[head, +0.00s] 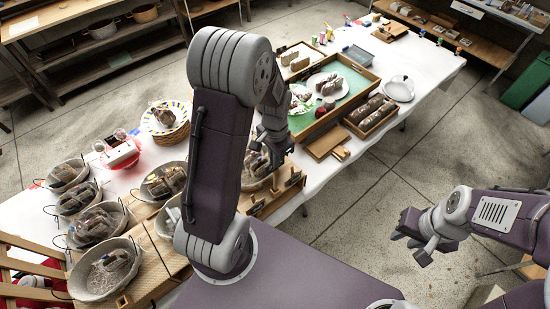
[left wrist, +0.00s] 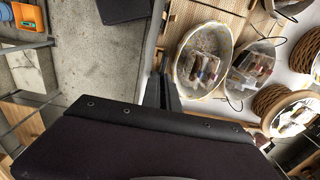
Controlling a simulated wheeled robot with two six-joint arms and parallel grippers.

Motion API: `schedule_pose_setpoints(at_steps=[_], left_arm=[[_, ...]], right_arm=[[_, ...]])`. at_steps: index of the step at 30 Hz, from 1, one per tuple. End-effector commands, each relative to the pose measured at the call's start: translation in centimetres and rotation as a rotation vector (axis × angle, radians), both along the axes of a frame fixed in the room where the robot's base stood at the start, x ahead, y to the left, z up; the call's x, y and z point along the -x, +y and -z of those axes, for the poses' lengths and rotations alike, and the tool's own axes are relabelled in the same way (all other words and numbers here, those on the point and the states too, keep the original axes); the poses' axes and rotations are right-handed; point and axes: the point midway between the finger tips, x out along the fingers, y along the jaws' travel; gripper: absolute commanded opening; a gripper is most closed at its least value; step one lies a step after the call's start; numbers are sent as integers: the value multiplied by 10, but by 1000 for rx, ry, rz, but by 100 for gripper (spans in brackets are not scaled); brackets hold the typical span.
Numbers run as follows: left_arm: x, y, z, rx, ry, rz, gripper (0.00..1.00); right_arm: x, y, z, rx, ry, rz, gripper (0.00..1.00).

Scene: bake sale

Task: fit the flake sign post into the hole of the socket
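I cannot make out the flake sign post or its socket for certain in either view. Small wooden pieces with dark parts (head: 293,178) stand at the table's near edge, just right of my left gripper, too small to identify. My left gripper (head: 272,158) hangs over the table's near side, partly hidden by my own arm; nothing is clearly seen held in it. In the left wrist view, dark narrow parts (left wrist: 168,92) stick up beside a basket, and my own dark body fills the bottom. My right gripper (head: 412,240) is over the floor, off the table, with nothing visible in it.
Baskets of wrapped baked goods (head: 105,270) crowd the left end; one shows in the left wrist view (left wrist: 203,58). A green-lined wooden tray (head: 300,122), a loaf crate (head: 371,115) and a glass cloche (head: 400,88) stand farther right. White cloth at the far right is clearer.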

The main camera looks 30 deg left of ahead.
Motion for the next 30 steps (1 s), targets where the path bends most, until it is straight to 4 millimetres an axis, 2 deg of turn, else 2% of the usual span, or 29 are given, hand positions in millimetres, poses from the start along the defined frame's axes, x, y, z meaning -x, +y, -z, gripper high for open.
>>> schedule_pose_setpoints(at_steps=[30], left_arm=[[0, 0, 27, 1, 1, 0, 0]], right_arm=[[0, 0, 20, 0, 0, 0, 29]])
